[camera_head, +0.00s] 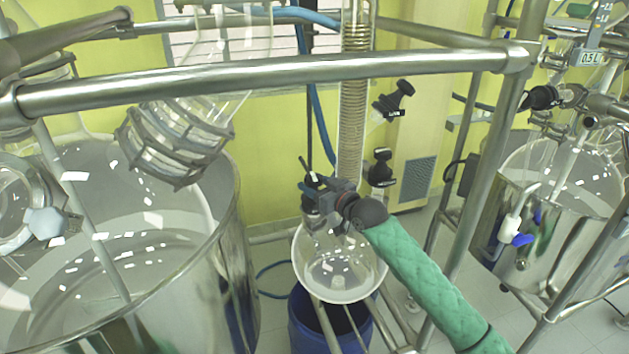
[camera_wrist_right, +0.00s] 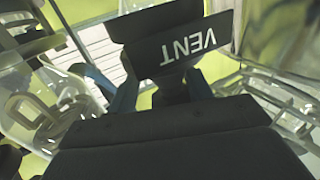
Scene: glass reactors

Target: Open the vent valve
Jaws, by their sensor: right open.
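The vent valve's black handle plate (camera_wrist_right: 182,42) fills the top middle of the right wrist view, its white "VENT" lettering upside down. A short dark stem (camera_wrist_right: 170,92) runs down from the plate. My right gripper (camera_wrist_right: 160,88) is open, with one blue-grey finger on each side of the stem; I cannot tell whether they touch it. In the head view my right gripper (camera_head: 326,190) is at the end of the green-sleeved arm, close against a small dark valve (camera_head: 312,180) above a round glass vessel. The gripper partly hides that valve. My left gripper is not in view.
A metal rail (camera_head: 270,70) crosses in front of the glassware. A spiral glass condenser (camera_head: 353,110) stands behind my right gripper, with black valves (camera_head: 395,100) to its right. A glass receiver (camera_head: 340,270) hangs below. A large steel vessel (camera_head: 235,240) stands left.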

